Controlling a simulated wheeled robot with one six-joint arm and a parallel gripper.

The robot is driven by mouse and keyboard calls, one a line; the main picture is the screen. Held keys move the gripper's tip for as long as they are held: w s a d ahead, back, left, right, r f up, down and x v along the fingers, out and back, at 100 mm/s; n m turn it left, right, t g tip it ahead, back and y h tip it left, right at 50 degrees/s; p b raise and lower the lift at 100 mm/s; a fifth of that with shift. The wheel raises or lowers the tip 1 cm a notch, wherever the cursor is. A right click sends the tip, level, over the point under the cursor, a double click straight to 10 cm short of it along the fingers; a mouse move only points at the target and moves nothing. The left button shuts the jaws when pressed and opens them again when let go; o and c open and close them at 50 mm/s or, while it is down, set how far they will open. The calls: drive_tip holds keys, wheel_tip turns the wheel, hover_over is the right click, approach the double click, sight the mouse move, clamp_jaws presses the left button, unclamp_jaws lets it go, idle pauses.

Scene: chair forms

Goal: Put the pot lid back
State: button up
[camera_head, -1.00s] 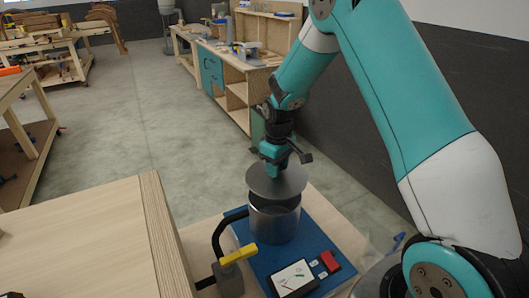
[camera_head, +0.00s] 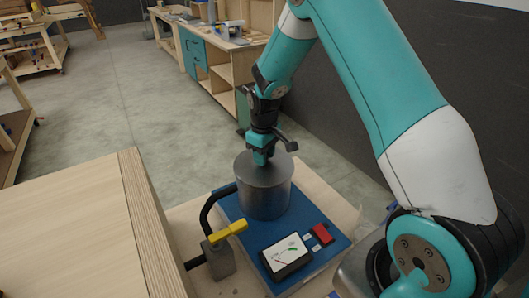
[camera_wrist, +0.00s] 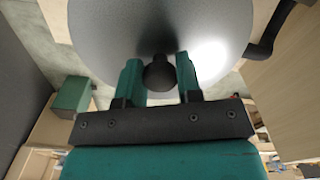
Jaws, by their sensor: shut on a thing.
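The grey metal pot (camera_head: 265,199) stands upright on a blue board. Its round grey lid (camera_head: 250,167) sits level at the pot's top, with no gap that I can see between them. My gripper (camera_head: 262,155) is above the pot, pointing down. In the wrist view, my gripper (camera_wrist: 160,75) has its two teal fingers on either side of the lid's dark round knob (camera_wrist: 159,74). The lid (camera_wrist: 110,30) fills the upper part of that view. The pot's inside is hidden.
The blue board (camera_head: 230,208) also bears a meter with a dial (camera_head: 286,256) and a red block (camera_head: 322,234). A black pipe with a yellow-handled valve (camera_head: 228,232) stands left of the pot. A wooden table (camera_head: 70,230) is further left.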

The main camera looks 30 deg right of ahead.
drive_tip(key=shift+f+b, duration=0.4)
drive_tip(key=shift+f, duration=0.15)
idle(0.4)
drive_tip(key=o, duration=1.1)
wheel_tip(320, 180, up, 17)
drive_tip(key=b, duration=0.4)
drive_tip(key=shift+r, duration=0.2)
